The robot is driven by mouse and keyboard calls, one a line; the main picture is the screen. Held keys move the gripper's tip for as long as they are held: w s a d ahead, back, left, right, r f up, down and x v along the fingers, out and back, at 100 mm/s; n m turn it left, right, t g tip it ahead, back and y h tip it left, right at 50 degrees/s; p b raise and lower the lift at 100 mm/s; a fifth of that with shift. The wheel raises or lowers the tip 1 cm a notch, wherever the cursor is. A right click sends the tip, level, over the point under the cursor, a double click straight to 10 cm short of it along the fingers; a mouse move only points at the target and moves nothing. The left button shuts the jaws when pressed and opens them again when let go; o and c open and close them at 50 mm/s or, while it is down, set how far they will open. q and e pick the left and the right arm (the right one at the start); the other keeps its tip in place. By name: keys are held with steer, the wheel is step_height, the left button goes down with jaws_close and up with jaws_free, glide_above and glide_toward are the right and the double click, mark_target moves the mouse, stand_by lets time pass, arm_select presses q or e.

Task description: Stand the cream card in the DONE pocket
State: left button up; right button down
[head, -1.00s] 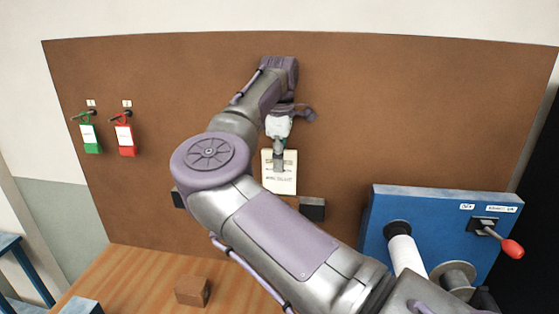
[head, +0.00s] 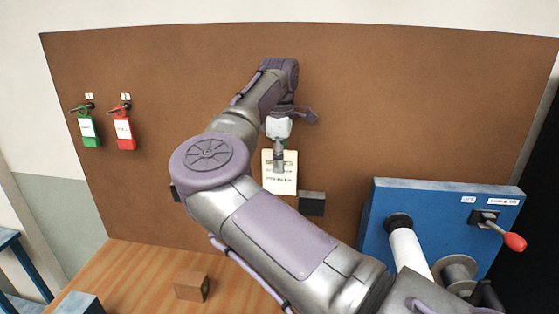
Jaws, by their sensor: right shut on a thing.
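The cream card (head: 281,184) is upright in front of the brown board (head: 400,110), with a line of print across it. My right gripper (head: 279,166) is shut on the card's upper part. A dark pocket (head: 311,204) is fixed on the board just right of the card's lower edge. Another dark block (head: 175,193) shows in part at the left, mostly hidden behind my right arm. I cannot read any label on either, so I cannot tell which is the DONE pocket. My left gripper is not in view.
A green tag (head: 89,131) and a red tag (head: 124,133) hang on pegs at the board's left. A blue machine box (head: 445,207) with a red-knobbed lever (head: 514,241) and a white roll (head: 409,252) stands at the right.

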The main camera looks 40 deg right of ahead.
mark_target(280, 177)
steer(key=shift+f, duration=0.1)
stand_by(0.4)
steer(key=shift+f+b, duration=1.6)
steer(key=shift+f, duration=0.65)
steer(key=c, duration=1.1)
jaws_free()
steer(key=shift+r, duration=0.1)
step_height(280, 177, up, 12)
steer(key=shift+f, duration=0.1)
